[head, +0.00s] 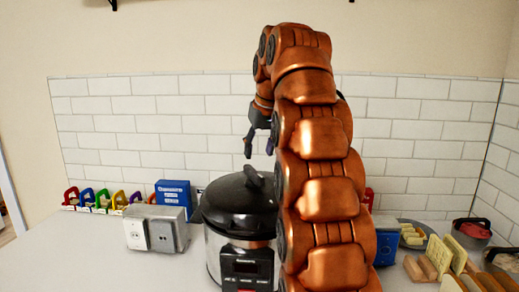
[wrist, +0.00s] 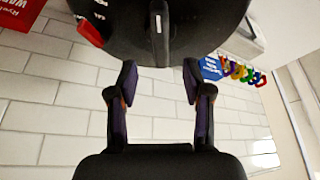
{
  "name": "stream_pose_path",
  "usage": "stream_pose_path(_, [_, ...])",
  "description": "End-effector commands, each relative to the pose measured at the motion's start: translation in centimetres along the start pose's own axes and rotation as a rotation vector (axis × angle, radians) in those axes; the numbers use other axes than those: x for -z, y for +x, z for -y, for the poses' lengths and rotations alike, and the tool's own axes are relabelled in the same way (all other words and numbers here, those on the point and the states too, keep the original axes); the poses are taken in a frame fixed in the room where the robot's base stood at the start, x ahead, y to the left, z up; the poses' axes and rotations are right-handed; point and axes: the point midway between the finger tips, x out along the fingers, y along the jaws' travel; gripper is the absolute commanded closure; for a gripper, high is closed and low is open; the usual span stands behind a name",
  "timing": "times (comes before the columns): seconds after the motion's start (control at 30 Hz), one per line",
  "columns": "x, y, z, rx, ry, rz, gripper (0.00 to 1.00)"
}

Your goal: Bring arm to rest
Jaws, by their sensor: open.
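My copper-coloured arm rises through the middle of the head view and bends over at the top. My gripper (head: 261,142) hangs from it, pointing down, above the black lid of a pressure cooker (head: 240,205). In the wrist view my gripper (wrist: 160,85) shows two fingers spread apart with nothing between them. The cooker's dark lid (wrist: 190,35) fills the top of that view, beyond the fingertips. The cooker stands on the white counter, its lid on, partly hidden by my arm.
Left of the cooker are a grey metal box (head: 157,228), a blue box (head: 173,193) and several coloured clips (head: 103,200). At right are bread slices (head: 438,255) and a dark pot (head: 471,232). A tiled wall (head: 150,130) stands behind. The counter's front left is clear.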

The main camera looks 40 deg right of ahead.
Motion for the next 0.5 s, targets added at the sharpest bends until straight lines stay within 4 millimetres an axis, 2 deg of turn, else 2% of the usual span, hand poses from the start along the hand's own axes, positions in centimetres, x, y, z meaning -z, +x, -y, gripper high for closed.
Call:
stream_pose_path(0.37, [-0.1, 0.0, 0.3, 0.002, -0.003, 0.001, 0.5])
stream_pose_path(0.5, [-0.7, 0.1, 2.1, 0.022, -0.023, 0.009, 0.5])
